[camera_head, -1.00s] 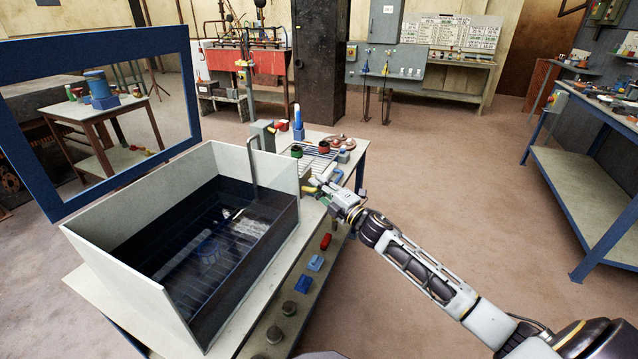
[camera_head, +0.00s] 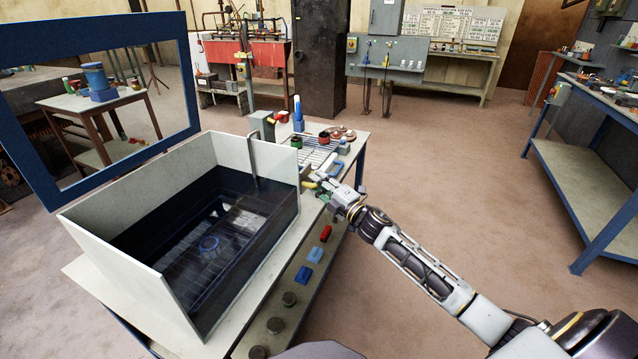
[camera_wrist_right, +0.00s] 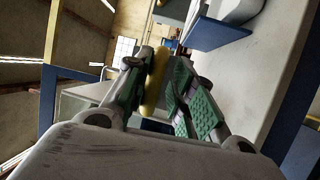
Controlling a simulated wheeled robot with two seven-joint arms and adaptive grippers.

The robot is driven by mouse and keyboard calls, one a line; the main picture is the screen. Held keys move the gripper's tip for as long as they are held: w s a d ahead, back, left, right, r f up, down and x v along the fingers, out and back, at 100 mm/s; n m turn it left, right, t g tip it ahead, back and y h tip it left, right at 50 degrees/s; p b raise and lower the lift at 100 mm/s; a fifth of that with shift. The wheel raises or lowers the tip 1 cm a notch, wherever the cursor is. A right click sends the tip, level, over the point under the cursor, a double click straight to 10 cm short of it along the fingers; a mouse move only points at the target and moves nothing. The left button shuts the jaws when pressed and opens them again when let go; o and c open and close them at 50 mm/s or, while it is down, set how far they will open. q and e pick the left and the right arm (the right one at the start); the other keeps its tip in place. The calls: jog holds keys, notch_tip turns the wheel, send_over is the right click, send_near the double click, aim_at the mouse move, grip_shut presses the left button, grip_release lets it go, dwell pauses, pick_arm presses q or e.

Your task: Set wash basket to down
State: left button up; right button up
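The wash basket is not clearly visible. Dark wire-like lines and a blue ring (camera_head: 209,243) show low in the dark liquid of the open tank (camera_head: 115,245). A grey post (camera_head: 254,165) rises at the tank's back right edge. A yellow handle (camera_head: 308,185) sticks out beside the tank's right wall. My right gripper (camera_head: 323,186) is at this handle. In the right wrist view, the yellow handle (camera_wrist_right: 153,82) lies between the green-padded fingers, close to the left one, with a gap to the right one. My left gripper is not in view.
A blue-framed pane (camera_head: 100,20) stands behind the tank. A wire rack (camera_head: 313,154) stands behind the gripper. The floor right of the table is clear.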

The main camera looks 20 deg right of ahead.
jog(key=shift+s+d, duration=0.1)
jog(key=shift+s, duration=0.05)
jog(key=v, duration=1.1)
jog(key=shift+s, duration=0.3)
dwell(0.7)
dwell(0.7)
